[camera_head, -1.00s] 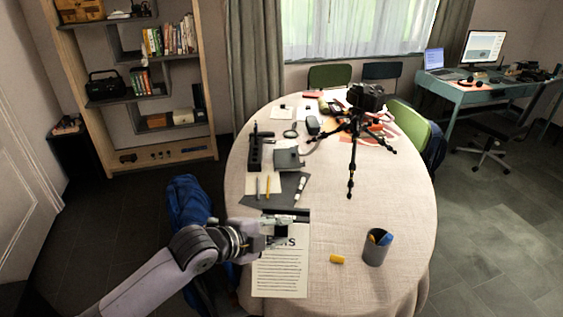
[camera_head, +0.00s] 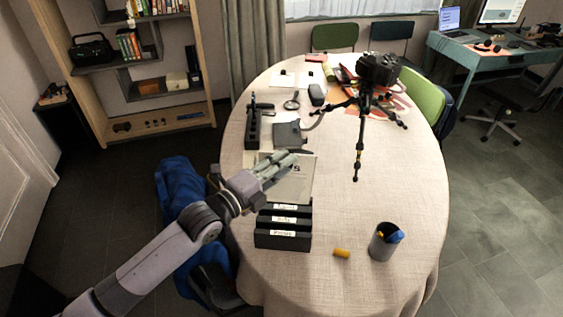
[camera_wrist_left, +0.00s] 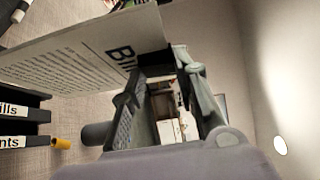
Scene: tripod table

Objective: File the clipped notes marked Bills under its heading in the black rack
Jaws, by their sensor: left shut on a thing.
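My left gripper (camera_head: 283,170) is shut on the clipped notes (camera_head: 295,185), a white printed sheet held above the table behind the black rack. In the left wrist view the sheet (camera_wrist_left: 75,65) shows a large heading starting "Bi", partly cut off, and a dark clip at the edge in the jaws. The black rack (camera_head: 283,242) stands on the near part of the table, with several stepped slots and white labels. In the left wrist view, two rack labels show partly, ending "ills" and "nts" (camera_wrist_left: 15,140). My right gripper is not in view.
A grey pen cup (camera_head: 381,245) and a small yellow piece (camera_head: 341,253) stand right of the rack. A black tripod with camera (camera_head: 375,75) stands farther back. A dark box (camera_head: 288,135) and a black holder (camera_head: 254,128) lie beyond the notes. The right middle of the table is clear.

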